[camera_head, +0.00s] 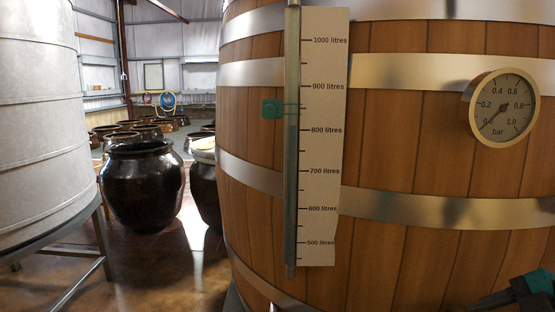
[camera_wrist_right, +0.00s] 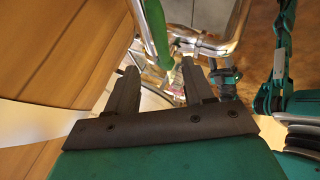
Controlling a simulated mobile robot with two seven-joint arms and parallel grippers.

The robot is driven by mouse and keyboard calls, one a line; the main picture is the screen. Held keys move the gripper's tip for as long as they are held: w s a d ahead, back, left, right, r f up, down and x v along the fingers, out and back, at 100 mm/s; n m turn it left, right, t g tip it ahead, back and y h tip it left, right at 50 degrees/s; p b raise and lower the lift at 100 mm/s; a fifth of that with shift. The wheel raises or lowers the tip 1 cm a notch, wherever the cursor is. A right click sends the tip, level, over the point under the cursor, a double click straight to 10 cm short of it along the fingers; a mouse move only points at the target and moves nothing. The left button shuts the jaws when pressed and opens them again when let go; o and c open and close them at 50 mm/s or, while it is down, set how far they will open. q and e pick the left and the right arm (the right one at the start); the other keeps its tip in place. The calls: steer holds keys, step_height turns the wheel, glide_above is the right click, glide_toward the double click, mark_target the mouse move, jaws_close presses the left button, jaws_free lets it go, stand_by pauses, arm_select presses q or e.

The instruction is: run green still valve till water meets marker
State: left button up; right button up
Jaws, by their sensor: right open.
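The wooden still (camera_head: 400,150) fills the right of the head view. A white litre scale (camera_head: 325,160) and an upright sight tube (camera_head: 292,180) are on its front. A green marker (camera_head: 272,108) sits on the tube, between 800 and 900 litres. I cannot make out a water line in the tube. My right gripper (camera_wrist_right: 158,68) is open, with two dark fingers apart. A green bar, seemingly the valve handle (camera_wrist_right: 155,30), shows just beyond the fingertips, beside metal piping. My right gripper's dark end (camera_head: 490,300) also shows low in the head view. My left gripper is not in view.
A round pressure gauge (camera_head: 503,107) on the still has its needle near 0.0 bar. A pale tank (camera_head: 40,120) on a metal stand is at the left. Dark jars (camera_head: 143,185) stand behind. Metal pipes (camera_wrist_right: 215,45) lie close beyond my right fingers.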

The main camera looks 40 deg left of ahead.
steer(key=shift+m+t+h, duration=0.3)
steer(key=shift+h, duration=0.6)
steer(key=f+b, duration=0.2)
steer(key=w+a+f+b, duration=0.1)
steer(key=f+b, duration=0.1)
steer(key=b, duration=0.1)
steer(key=w+f+b, duration=0.1)
steer(key=f+b, duration=0.1)
steer(key=shift+w+a+f, duration=0.1)
steer(key=shift+w+a, duration=0.05)
steer(key=shift+a, duration=0.1)
steer(key=shift+r+p, duration=0.3)
steer(key=shift+r, duration=0.2)
steer(key=shift+c, duration=0.8)
steer(key=shift+d, duration=0.1)
steer(key=c, duration=0.3)
jaws_close()
